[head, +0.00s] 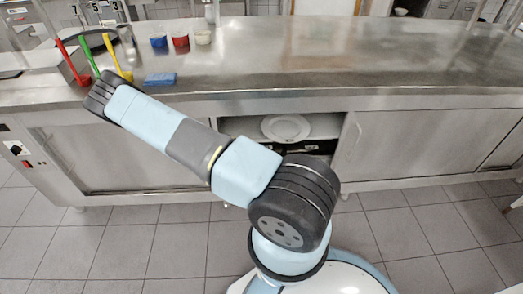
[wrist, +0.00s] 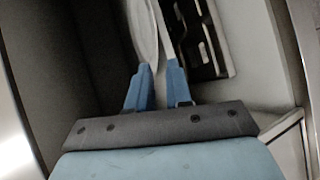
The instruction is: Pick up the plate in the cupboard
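A round white plate (head: 286,127) sits inside the open cupboard under the steel counter in the head view. In the wrist view the plate (wrist: 145,30) shows steeply foreshortened, with its near rim at the fingertips. My gripper (wrist: 160,72) has two blue fingers standing apart, with a gap between them. The plate's rim reaches towards this gap; I cannot tell whether either finger touches it. In the head view my gripper is hidden behind my arm.
The cupboard opening (head: 232,124) is narrow, with a closed door panel (head: 400,145) to its right. A dark slotted object (wrist: 200,40) lies close to the right finger. Coloured utensils, small cups and a blue sponge (head: 160,79) are on the counter (head: 300,60).

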